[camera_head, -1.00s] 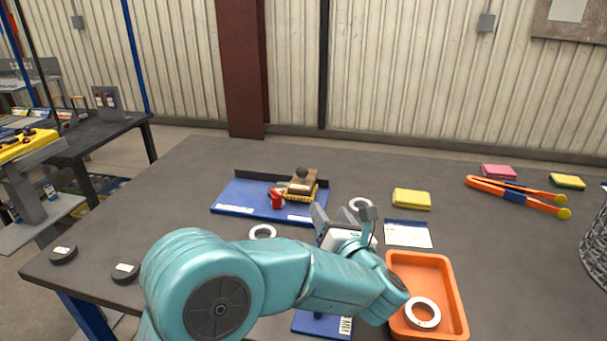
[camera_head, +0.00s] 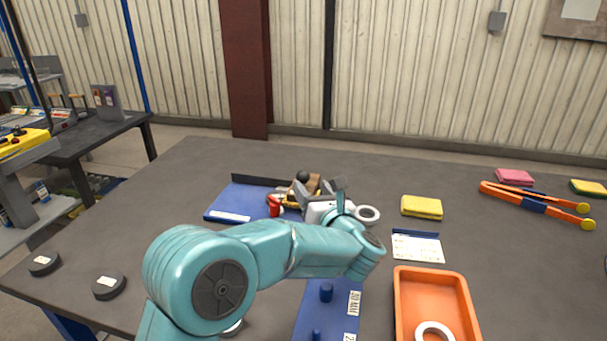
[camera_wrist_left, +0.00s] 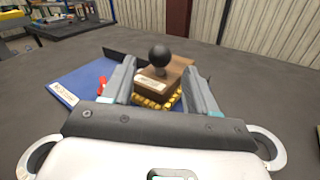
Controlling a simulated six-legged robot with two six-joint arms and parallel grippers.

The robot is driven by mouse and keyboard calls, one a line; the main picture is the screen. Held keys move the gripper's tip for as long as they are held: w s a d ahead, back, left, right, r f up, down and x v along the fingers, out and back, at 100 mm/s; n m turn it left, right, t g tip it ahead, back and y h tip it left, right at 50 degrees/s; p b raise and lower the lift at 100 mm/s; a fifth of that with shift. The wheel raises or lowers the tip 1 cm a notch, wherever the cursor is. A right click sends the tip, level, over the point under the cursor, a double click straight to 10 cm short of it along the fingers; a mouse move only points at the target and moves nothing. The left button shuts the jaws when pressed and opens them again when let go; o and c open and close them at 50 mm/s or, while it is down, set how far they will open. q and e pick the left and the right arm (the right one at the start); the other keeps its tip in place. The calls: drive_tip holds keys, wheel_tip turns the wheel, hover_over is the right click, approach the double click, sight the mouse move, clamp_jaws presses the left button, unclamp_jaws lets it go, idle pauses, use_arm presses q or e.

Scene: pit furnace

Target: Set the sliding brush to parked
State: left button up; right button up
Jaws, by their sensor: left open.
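The sliding brush is a wooden block with a dark ball knob and yellow bristles (camera_wrist_left: 162,76). It sits on a blue board (camera_head: 232,202) with a dark rear edge, toward the board's right side, and is partly hidden by my gripper in the head view. My left gripper (camera_head: 321,190) is open at the brush. In the left wrist view my two fingers (camera_wrist_left: 160,85) stand apart on either side of the brush, with the knob between them. I cannot tell whether they touch it. A red piece (camera_head: 273,206) is just left of the brush. My right gripper is not in view.
An orange tray (camera_head: 402,310) with a white ring is at the front right. A blue pegged plate (camera_head: 313,318), a labelled card (camera_head: 418,246), a yellow sponge (camera_head: 421,207) and orange tongs (camera_head: 530,203) lie nearby. Black discs (camera_head: 109,287) lie at front left.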

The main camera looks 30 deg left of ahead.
sight(306, 180)
use_arm(q)
drive_tip(key=x, duration=0.6)
drive_tip(key=shift+w+a+p, duration=0.2)
drive_tip(key=shift+p, duration=0.1)
